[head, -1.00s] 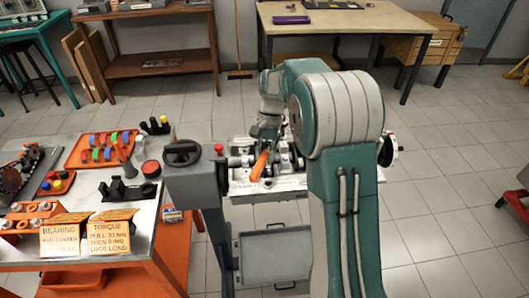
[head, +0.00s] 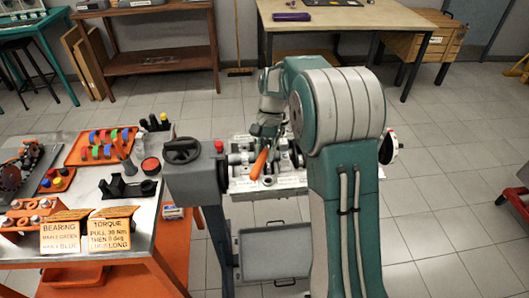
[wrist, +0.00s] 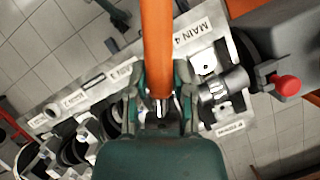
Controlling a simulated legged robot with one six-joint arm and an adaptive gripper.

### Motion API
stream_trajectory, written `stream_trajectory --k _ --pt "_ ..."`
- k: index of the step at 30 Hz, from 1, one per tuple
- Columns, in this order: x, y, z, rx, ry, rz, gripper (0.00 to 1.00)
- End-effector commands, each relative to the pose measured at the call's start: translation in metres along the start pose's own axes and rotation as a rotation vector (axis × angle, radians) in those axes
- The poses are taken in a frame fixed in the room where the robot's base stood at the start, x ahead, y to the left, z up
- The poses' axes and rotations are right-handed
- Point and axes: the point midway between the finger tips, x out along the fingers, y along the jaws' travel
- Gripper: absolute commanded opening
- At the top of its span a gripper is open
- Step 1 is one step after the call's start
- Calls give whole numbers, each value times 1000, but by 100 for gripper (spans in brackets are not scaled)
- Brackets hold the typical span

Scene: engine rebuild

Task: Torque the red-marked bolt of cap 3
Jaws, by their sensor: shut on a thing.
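My gripper (head: 268,128) is over the engine block (head: 270,185) on the stand. In the wrist view my gripper (wrist: 160,88) is shut on a tool with an orange handle (wrist: 157,40). The handle also shows in the head view (head: 260,163), slanting down toward the near side of the block. The tool's working end is hidden by my gripper. The wrist view shows a plate labelled MAIN 4 (wrist: 183,42) and several bearing seats (wrist: 75,145) at lower left. I cannot make out cap 3 or a red-marked bolt.
The stand's grey head with a red knob (head: 219,146) is left of the block. A grey tray (head: 273,252) hangs below. The bench (head: 145,220) at left carries an orange parts tray (head: 75,158), a black holder (head: 125,187) and a torque sign (head: 109,233). Open floor lies right.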

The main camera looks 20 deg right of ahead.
Motion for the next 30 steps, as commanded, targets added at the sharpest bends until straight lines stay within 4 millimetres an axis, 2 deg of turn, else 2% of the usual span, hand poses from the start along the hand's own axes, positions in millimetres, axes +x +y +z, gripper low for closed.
stream_trajectory --k 30 --pt "9 0 -4 0 0 0 0"
